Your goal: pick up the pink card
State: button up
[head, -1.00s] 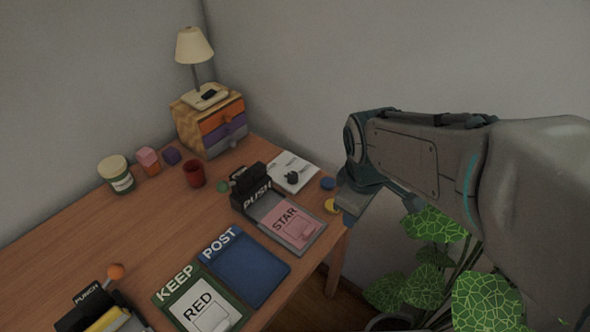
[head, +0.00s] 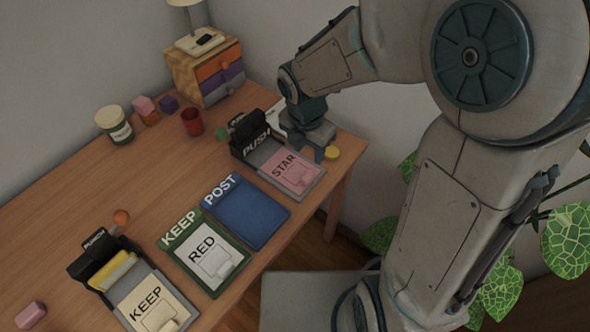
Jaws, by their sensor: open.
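The pink card (head: 287,169) bears the word STAR and a raised block-like tab near its lower right. The wrist hides part of the desk behind the device.
The blue POST tray (head: 245,212) and green KEEP tray (head: 178,238) with a white RED card (head: 212,252) lie left of the card. A second device (head: 100,262) holds a cream KEEP card (head: 150,305). The desk's middle (head: 130,190) is clear.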

jog(key=b, duration=0.1)
send_over(308, 175)
jog(key=f, duration=0.4)
jog(key=s+f, duration=0.1)
jog(key=f, duration=0.1)
jog(key=shift+f, duration=0.4)
jog(key=shift+w+a+f+b, duration=0.1)
jog(key=shift+w+f+b, duration=0.15)
jog(key=shift+f, duration=1.1)
jog(key=shift+w+f+b, duration=0.15)
jog(key=shift+f+b, duration=0.1)
jog(key=shift+f, duration=1.05)
jog(key=shift+c, duration=0.3)
grip_shut()
